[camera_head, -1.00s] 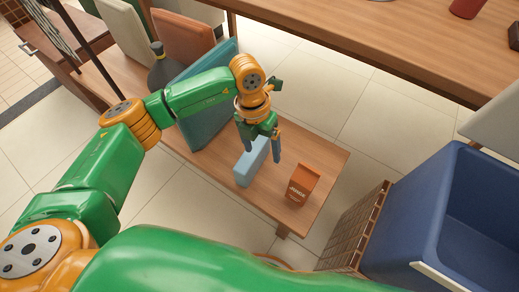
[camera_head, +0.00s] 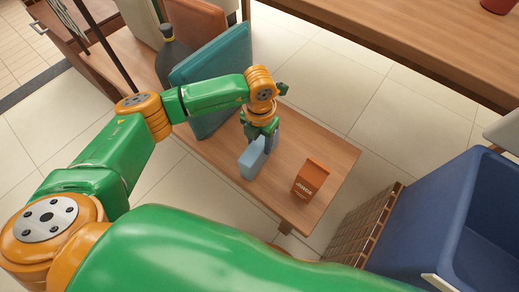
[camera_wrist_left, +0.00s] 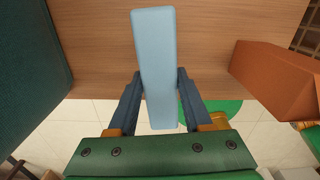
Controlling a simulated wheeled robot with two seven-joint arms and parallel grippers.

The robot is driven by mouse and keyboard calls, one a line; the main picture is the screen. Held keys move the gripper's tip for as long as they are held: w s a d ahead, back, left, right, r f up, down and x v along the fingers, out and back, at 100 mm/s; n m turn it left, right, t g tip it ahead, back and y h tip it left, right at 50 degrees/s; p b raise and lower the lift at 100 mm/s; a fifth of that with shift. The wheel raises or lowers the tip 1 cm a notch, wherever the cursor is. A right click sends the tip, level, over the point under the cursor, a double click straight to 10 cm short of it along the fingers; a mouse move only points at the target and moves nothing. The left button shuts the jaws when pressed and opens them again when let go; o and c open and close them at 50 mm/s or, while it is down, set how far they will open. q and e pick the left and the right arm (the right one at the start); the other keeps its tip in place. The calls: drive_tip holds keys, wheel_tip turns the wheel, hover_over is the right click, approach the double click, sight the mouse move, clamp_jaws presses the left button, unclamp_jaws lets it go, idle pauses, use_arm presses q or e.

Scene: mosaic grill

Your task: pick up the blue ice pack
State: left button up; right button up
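The light blue ice pack (camera_head: 252,160) stands on its edge on the wooden bench (camera_head: 325,151). It also shows from above in the wrist view (camera_wrist_left: 156,60). My left gripper (camera_head: 262,145) is down over the pack, pointing at the bench. In the wrist view its two dark blue fingers (camera_wrist_left: 158,85) lie on either side of the pack, close to its faces. They look open, with the pack between them; contact is hard to see. The pack's lower part is hidden in the wrist view. My right gripper is not in view.
An orange juice carton (camera_head: 310,179) stands on the bench to the right of the pack. A large teal box (camera_head: 215,65) and a dark bottle (camera_head: 171,58) stand to the left. A blue cooler (camera_head: 440,205) is at the right, beyond the bench.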

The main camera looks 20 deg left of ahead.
use_arm(q)
clamp_jaws()
idle(1.0)
